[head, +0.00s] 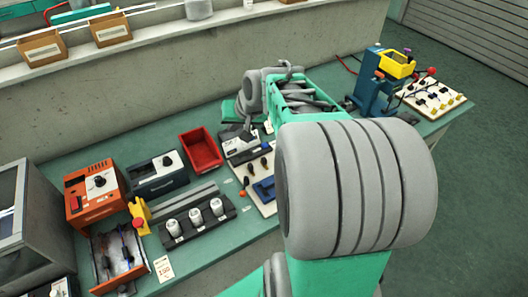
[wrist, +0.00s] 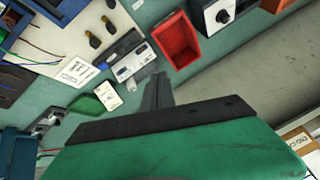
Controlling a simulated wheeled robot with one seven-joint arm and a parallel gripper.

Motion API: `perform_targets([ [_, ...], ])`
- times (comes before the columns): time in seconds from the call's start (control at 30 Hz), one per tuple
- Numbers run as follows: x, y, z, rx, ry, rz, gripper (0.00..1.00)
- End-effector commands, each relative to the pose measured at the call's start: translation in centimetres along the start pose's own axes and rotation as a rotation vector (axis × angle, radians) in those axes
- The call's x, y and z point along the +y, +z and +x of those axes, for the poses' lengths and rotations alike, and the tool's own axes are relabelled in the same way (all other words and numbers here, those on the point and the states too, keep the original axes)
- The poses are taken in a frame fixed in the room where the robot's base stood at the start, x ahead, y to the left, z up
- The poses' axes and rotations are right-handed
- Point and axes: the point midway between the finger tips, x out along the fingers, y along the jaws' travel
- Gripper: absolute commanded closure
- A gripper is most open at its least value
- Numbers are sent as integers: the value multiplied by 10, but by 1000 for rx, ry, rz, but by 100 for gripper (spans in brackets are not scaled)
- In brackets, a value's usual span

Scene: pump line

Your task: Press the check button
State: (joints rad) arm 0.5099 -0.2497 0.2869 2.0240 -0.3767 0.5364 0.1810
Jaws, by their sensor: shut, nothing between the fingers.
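No button that I can read as the check button shows clearly. A black-and-white instrument box (wrist: 130,58) with small controls lies near my gripper (wrist: 158,90) in the wrist view; its labels are too small to read. The box also shows in the head view (head: 240,144), just below the end of my arm. My gripper's dark fingers are together and empty, pointing between the box and the red bin (wrist: 176,40). Whether they touch anything cannot be told. A small white plate (wrist: 108,95) lies left of the fingers. In the head view my arm hides part of the bench.
A red mushroom button (head: 138,223) on a yellow post stands beside an orange unit (head: 97,190). A rack with several white cups (head: 197,217) is in front. A blue stand (head: 375,85) is at right. The concrete wall (head: 150,90) closes the bench's back.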

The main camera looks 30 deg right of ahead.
Motion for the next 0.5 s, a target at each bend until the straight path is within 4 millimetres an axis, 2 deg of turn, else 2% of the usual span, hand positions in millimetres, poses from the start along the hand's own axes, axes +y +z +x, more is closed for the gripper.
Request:
perform_targets([
  [0.03, 33, -9, 28, 28, -13, 77, 100],
  [0.1, 67, -26, 47, 77, -40, 163, 100],
  [0.2, 106, -42, 64, 134, -71, 256, 100],
  [0.33, 132, -51, 72, 177, -95, 319, 100],
  [0.5, 135, -53, 72, 184, -100, 327, 100],
])
